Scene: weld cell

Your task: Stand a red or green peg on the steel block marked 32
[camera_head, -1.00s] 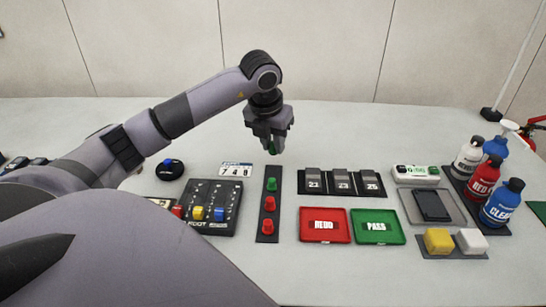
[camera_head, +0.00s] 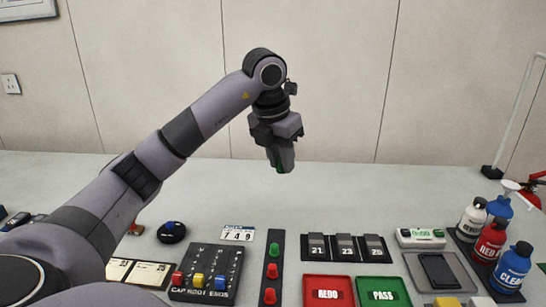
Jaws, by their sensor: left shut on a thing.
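My left gripper (camera_head: 282,158) is shut on a green peg (camera_head: 281,169), and only a little of the peg shows below the fingers. It hangs well above the back of the bench. A dark peg strip (camera_head: 273,238) stands below it, with a green peg (camera_head: 274,250) and two red pegs (camera_head: 270,271). Right of the strip is a dark row of steel blocks: one seems marked 21 (camera_head: 317,245), one 23 (camera_head: 346,246) and one 25 (camera_head: 375,246). I see no block that reads 32. My right gripper is not in view.
A red REDO tray (camera_head: 328,282) and a green PASS tray (camera_head: 383,281) lie in front of the blocks. A black box with coloured knobs (camera_head: 207,265) is left of the strip. Bottles (camera_head: 490,242) stand at right. The bench (camera_head: 370,190) behind the blocks is clear.

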